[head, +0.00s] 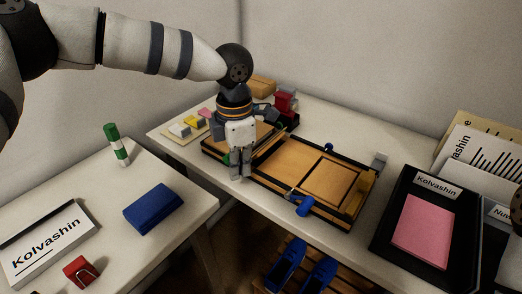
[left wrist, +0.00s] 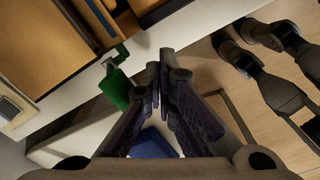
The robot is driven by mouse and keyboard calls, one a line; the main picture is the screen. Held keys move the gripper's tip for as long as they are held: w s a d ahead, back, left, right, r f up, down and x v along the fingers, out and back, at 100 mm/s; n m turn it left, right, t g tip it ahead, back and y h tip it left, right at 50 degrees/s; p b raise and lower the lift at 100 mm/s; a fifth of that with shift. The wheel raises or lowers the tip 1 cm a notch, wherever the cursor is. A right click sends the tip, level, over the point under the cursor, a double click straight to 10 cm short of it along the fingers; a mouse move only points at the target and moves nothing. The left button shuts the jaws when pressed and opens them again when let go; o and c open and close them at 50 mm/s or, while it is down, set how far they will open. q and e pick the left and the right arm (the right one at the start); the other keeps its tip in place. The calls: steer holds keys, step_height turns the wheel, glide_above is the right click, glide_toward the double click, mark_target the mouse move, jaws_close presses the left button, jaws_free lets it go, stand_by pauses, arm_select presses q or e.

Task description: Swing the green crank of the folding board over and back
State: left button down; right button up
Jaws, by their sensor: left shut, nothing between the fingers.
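The folding board (head: 285,160) lies on the far table, with wooden panels in a black frame. It also shows at the top left of the left wrist view (left wrist: 60,38). Its green crank (head: 227,160) is at the near left edge, mostly hidden behind my gripper in the head view. In the left wrist view the green crank (left wrist: 116,88) shows just left of my fingers, with a small gap near the fingertips. My left gripper (head: 240,178) points down at that edge, shut and empty; its fingertips also show in the left wrist view (left wrist: 166,62).
A black tray (head: 385,235) with a pink pad stands right. A gap separates the tables.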

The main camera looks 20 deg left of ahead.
arm_select(q)
steer(key=shift+w+a+r, duration=0.2)
steer(key=shift+a+r, duration=0.3)
steer(key=shift+w+a+r, duration=0.25)
steer(key=shift+a+r, duration=0.05)
steer(key=shift+a, duration=0.5)
steer(key=shift+w+a+f, duration=0.25)
steer(key=shift+a, duration=0.4)
